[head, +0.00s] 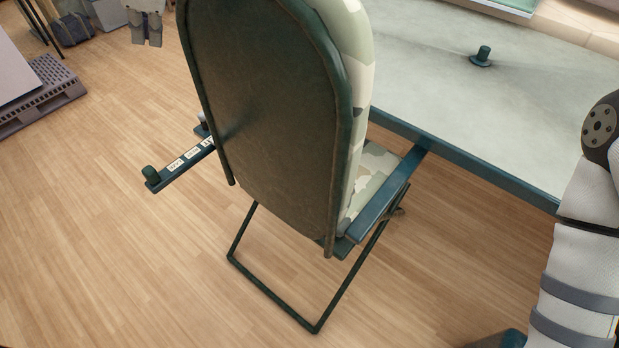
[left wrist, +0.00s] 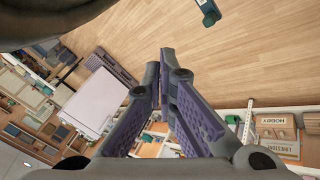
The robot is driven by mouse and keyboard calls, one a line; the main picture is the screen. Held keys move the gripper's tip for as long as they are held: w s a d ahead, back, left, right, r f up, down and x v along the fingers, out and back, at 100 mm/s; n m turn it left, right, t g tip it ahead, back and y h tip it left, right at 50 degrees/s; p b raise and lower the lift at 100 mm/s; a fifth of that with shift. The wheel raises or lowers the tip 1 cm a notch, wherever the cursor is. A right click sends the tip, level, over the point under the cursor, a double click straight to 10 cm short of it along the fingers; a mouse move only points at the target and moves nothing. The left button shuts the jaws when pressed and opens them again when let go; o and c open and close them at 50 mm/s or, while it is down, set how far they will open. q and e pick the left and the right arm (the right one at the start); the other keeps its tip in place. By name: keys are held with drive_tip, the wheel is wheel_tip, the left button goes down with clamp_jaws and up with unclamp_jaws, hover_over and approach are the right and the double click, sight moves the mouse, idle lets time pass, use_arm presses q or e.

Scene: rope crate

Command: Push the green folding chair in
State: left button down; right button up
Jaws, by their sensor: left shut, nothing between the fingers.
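The green folding chair (head: 265,100) stands unfolded in the middle of the head view, its dark green back towards me. Its camouflage-patterned seat (head: 372,178) is mostly hidden behind the back and faces the grey-topped table (head: 440,80). The seat is beside the table's near edge; whether they touch is hidden. Its leg frame (head: 270,293) is on the floor. My right gripper is out of view.
A blue bar with a green knob (head: 152,175) sticks out left of the chair; I cannot tell what it belongs to. A pallet (head: 45,98) lies at far left. A green peg (head: 482,57) stands on the table.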

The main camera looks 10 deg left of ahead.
sight(181, 12)
use_arm(q)
drive_tip(key=shift+w+d+b, duration=0.3)
drive_tip(key=shift+w+d, duration=0.25)
drive_tip(key=shift+w, duration=0.5)
drive_tip(key=shift+w+d+b, duration=0.3)
drive_tip(key=shift+w+d, duration=0.2)
drive_tip(key=shift+w, duration=0.5)
drive_tip(key=shift+w+d+b, duration=0.3)
drive_tip(key=shift+w+d, duration=0.25)
drive_tip(key=shift+w, duration=0.5)
drive_tip(key=shift+s+a+r, duration=0.1)
drive_tip(key=shift+s+r, duration=0.1)
drive_tip(key=shift+r, duration=0.05)
wheel_tip(181, 12, up, 6)
drive_tip(key=s+a+p, duration=0.1)
drive_tip(key=s+p, duration=0.1)
drive_tip(key=shift+s+f, duration=0.15)
drive_tip(key=shift+f, duration=0.1)
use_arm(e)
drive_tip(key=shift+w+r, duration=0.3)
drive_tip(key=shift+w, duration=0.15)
use_arm(q)
drive_tip(key=shift+a, duration=0.1)
drive_tip(key=shift+r, duration=0.1)
drive_tip(key=v, duration=1.1)
drive_tip(key=shift+s+d+r, duration=0.25)
drive_tip(key=shift+d, duration=0.05)
